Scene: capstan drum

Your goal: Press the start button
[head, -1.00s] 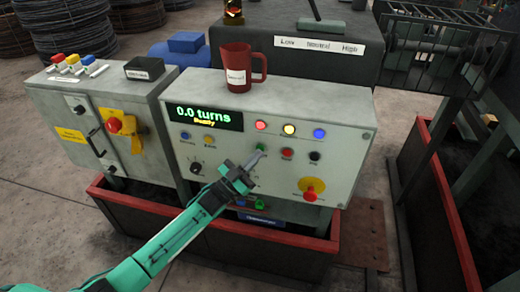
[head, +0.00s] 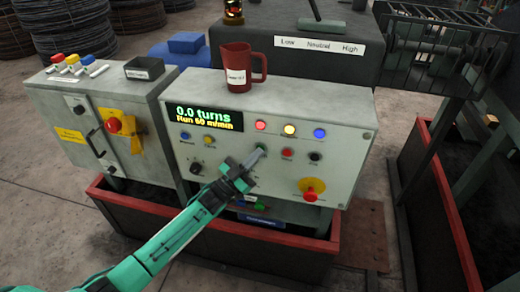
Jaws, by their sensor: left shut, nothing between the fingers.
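The grey control panel (head: 240,182) faces me, with a small display (head: 205,117) reading "0.0 turns" and "Run 60 m/min". A green button (head: 262,147) sits in the panel's middle row, left of a red button (head: 287,153) and a black one (head: 315,156). My left gripper (head: 257,157) is shut and empty, its tips at the green button and partly covering it. I cannot tell whether the tips touch it. My right gripper is not in view.
A red mug (head: 236,66) stands on top of the panel box. A red-rimmed trough (head: 325,246) runs below.

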